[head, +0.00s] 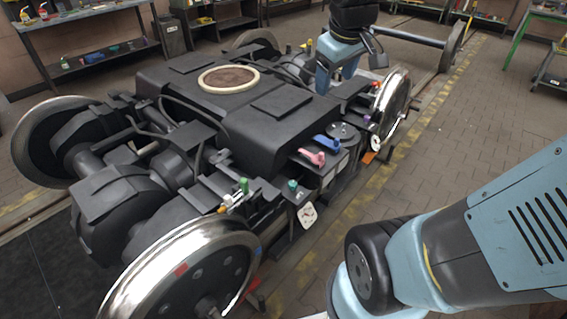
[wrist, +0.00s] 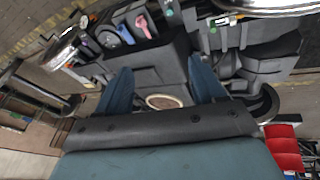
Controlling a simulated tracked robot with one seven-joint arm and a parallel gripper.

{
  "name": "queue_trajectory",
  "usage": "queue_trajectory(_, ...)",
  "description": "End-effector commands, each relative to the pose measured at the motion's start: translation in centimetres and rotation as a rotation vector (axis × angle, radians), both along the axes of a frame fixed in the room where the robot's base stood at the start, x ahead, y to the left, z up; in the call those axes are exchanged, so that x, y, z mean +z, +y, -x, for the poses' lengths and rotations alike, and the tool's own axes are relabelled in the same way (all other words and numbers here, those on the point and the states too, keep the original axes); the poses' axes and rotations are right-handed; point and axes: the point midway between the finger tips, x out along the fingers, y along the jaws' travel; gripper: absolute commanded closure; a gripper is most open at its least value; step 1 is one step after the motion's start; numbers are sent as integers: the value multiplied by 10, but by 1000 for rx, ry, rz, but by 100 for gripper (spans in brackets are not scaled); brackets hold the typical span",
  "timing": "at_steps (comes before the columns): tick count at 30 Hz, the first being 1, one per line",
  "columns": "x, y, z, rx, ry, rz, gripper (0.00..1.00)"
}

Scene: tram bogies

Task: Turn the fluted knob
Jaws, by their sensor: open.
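Small controls sit along the right side of the bogie (head: 240,125); I cannot tell which one is fluted. In the head view there is a teal knob (head: 292,185) near the front corner and a purple knob (head: 367,118) farther back. A pink handle (head: 312,157) and a blue handle (head: 327,143) sit between them. In the wrist view the pink handle (wrist: 146,27) and blue handle (wrist: 125,34) show beyond the fingers. My gripper (head: 337,76) is open and empty above the far part of the bogie; both fingers (wrist: 160,66) show apart in the wrist view.
A green-topped lever (head: 244,185) stands near the front wheel (head: 185,268). A white tag (head: 307,215) hangs below the teal knob. A shelf bench (head: 85,40) stands at the back left. The paved floor at right (head: 470,130) is clear.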

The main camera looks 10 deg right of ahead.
Motion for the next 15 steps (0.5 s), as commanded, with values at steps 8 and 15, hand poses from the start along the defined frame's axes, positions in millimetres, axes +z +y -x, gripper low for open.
queue_trajectory(8, -40, -5, -72, 281, 106, 135, 31)
queue_trajectory(15, -88, -7, -130, 540, 189, 223, 31)
